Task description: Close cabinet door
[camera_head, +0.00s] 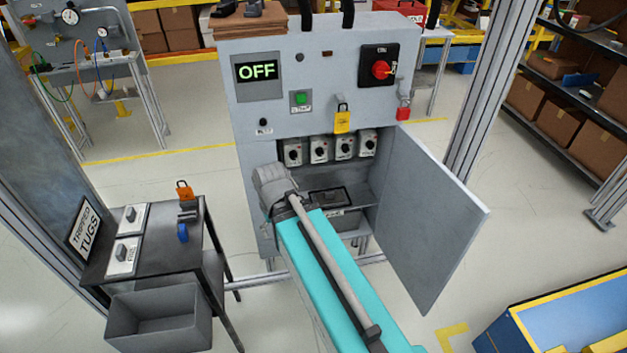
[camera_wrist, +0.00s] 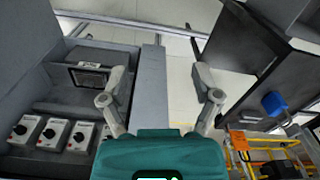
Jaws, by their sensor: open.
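The grey cabinet (camera_head: 325,75) stands in the middle of the head view with its lower compartment exposed. Its door (camera_head: 430,220) is swung wide open, hinged at the compartment's right edge and angled out toward the front right. My arm reaches to the compartment's left side, away from the door. In the wrist view my gripper (camera_wrist: 160,95) is open and empty, its two fingers spread on either side of the cabinet's left edge and the floor. The fingers are hidden in the head view.
Several breaker switches (camera_head: 330,148) line the compartment; they also show in the wrist view (camera_wrist: 62,133). A black table (camera_head: 160,262) with a grey bin (camera_head: 160,318) stands left. A metal post (camera_head: 495,85) rises behind the door. A blue and yellow cart (camera_head: 560,315) is at lower right.

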